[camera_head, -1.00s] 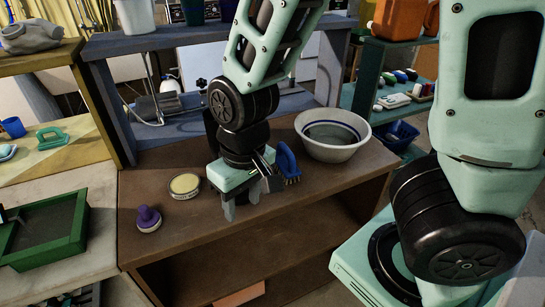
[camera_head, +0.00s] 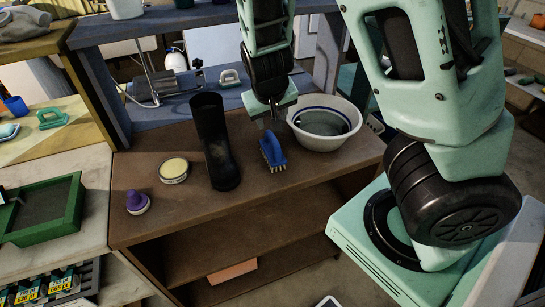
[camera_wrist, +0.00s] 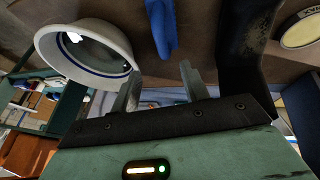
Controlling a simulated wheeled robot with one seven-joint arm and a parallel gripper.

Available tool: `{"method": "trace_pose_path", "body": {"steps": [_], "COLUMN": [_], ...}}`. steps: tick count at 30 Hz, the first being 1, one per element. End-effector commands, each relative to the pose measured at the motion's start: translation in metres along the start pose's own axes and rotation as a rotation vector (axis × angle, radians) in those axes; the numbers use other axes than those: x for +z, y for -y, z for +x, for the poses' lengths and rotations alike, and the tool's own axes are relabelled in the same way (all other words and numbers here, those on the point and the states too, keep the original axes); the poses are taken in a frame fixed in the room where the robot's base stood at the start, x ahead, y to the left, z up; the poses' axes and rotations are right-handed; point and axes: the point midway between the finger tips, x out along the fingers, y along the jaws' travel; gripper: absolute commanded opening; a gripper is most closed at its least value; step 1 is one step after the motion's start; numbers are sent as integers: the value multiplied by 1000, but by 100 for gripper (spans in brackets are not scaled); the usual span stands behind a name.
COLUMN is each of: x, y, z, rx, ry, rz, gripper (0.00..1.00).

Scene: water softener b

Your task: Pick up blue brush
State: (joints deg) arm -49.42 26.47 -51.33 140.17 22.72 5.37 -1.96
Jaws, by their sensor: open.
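The blue brush (camera_head: 274,149) sits on the brown workbench, between a black boot and a white bowl. Its pale bristles show along its lower edge. My gripper (camera_head: 263,122) hangs just behind the brush in the head view, open, with nothing seen between its fingers. In the wrist view the blue brush (camera_wrist: 162,25) is at the top edge, partly cut off, beyond the gap between the fingertips of my gripper (camera_wrist: 160,80). The brush is apart from the fingers there.
The white bowl (camera_head: 325,141) with a blue band is close to the right of my gripper. The tall black boot (camera_head: 213,145) stands to the left. A round tin (camera_head: 173,170) and a purple-handled tool (camera_head: 137,203) lie further left. The bench (camera_head: 250,185) is clear in front of the brush.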

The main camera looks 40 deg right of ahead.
Motion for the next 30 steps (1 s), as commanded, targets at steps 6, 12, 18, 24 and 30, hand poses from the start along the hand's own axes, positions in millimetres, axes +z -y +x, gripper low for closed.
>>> {"method": "trace_pose_path", "body": {"steps": [6, 12, 18, 24, 30], "x": [1, 1, 0, 3, 4], "y": [0, 0, 0, 2, 4], "z": [36, 60, 68, 87, 111], "rx": [2, 1, 0, 1, 1], "ry": [1, 2, 1, 3, 3], "rz": [2, 1, -1, 1, 1], "gripper": [45, 45, 45, 45, 45]}}
